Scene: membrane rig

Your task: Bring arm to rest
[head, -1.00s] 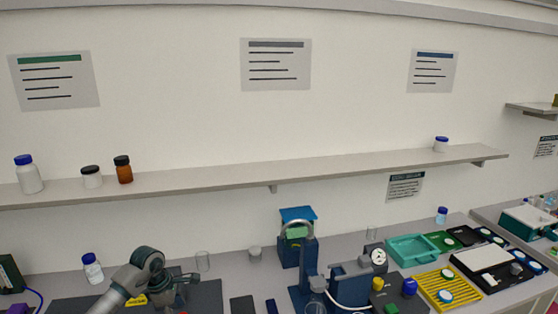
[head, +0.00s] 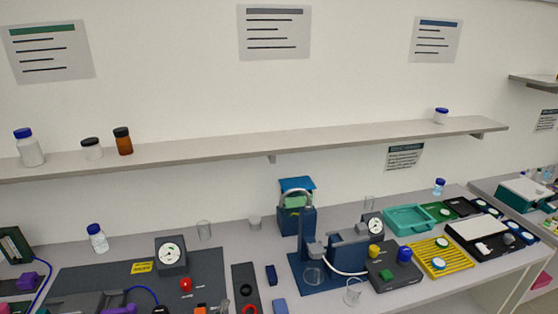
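Neither of my arms nor their grippers show in the head view now. The membrane rig (head: 335,250), a blue stand with a curved metal pipe and a clear tube, is on the bench at the middle. A round gauge (head: 170,255) on a dark grey mat (head: 90,285) is at the lower left, with a red knob (head: 186,285) and a yellow label (head: 142,267) close by. A beaker (head: 353,291) stands in front of the rig.
A teal tray (head: 409,218) and a yellow rack (head: 441,258) lie right of the rig. A control box (head: 385,276) with coloured knobs is in front of them. A blue-capped bottle (head: 97,239) stands at the left. A wall shelf (head: 230,144) holds several bottles.

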